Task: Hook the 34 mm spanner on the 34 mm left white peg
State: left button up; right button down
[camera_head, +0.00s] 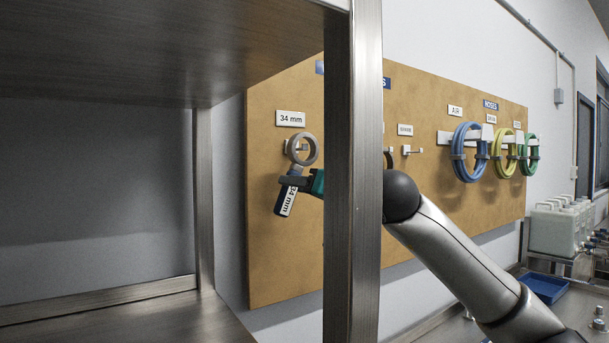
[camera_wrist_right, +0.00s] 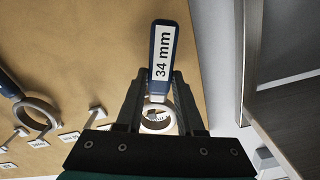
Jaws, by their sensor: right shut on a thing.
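The 34 mm spanner has a grey ring (camera_head: 302,149) and a blue handle with a white "34 mm" label (camera_head: 287,203). My right gripper (camera_head: 293,182) is shut on it just below the ring, and the handle hangs down, tilted. The right wrist view shows the handle (camera_wrist_right: 163,65) between the fingers (camera_wrist_right: 160,77) and the ring (camera_wrist_right: 158,116) nearer the palm. The left white peg (camera_head: 286,147) shows partly behind the ring, under the "34 mm" sign (camera_head: 291,118). I cannot tell whether the ring is around the peg or in front of it. My left gripper is out of view.
A steel shelf post (camera_head: 352,170) stands in front of the brown pegboard (camera_head: 285,255) and hides part of it. Another white peg (camera_head: 406,150) and coiled hoses (camera_head: 467,153) are to the right. Another blue-handled ring spanner (camera_wrist_right: 38,118) shows at left in the wrist view.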

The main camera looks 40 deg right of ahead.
jog(key=shift+w+d+p, duration=0.15)
jog(key=shift+w+p, duration=1.1)
jog(key=shift+w, duration=0.25)
jog(key=shift+w+d+f+b, duration=0.1)
jog(key=shift+w+f+b, duration=0.3)
jog(key=shift+f+b, duration=0.25)
jog(key=shift+f, duration=0.15)
jog(key=shift+c, duration=2.2)
grip_release()
